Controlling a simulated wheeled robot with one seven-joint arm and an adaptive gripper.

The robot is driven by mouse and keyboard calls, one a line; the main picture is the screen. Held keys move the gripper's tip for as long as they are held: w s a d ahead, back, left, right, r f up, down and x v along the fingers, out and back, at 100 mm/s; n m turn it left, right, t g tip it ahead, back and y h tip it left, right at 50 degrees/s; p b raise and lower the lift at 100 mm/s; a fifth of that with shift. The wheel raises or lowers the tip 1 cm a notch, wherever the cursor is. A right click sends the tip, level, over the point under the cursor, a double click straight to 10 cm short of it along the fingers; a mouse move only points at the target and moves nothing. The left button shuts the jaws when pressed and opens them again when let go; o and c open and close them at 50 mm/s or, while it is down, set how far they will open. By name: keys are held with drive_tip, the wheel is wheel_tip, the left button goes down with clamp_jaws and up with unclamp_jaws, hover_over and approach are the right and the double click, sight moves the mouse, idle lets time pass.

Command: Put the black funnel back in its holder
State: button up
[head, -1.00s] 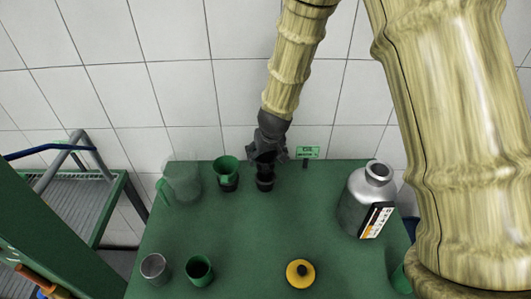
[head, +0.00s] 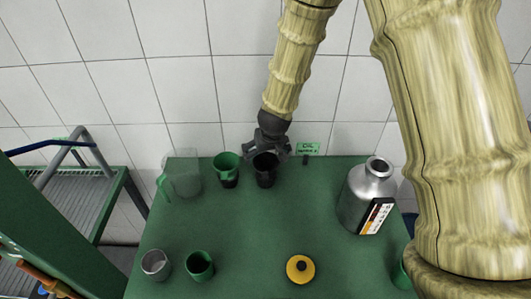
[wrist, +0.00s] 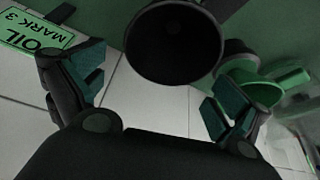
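The black funnel (head: 265,162) stands upright at the back of the green table, apparently seated in a dark holder; black on black hides the exact join. In the wrist view its round dark mouth (wrist: 176,42) shows at the top centre, beyond the fingertips. My gripper (head: 267,151) is just behind and above the funnel, its fingers spread to either side. In the wrist view my gripper (wrist: 152,88) is open, with nothing held between its pads.
A green funnel (head: 226,162) in a black holder stands just left, beside a clear jug (head: 184,172). A small OIL MARK 3 sign (head: 307,148) is right.

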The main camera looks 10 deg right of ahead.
drive_tip(key=shift+r, duration=0.1)
drive_tip(key=shift+r, duration=0.3)
drive_tip(key=b+v, duration=0.2)
drive_tip(key=v, duration=0.9)
drive_tip(key=shift+s+r, duration=0.15)
drive_tip(key=shift+r, duration=0.25)
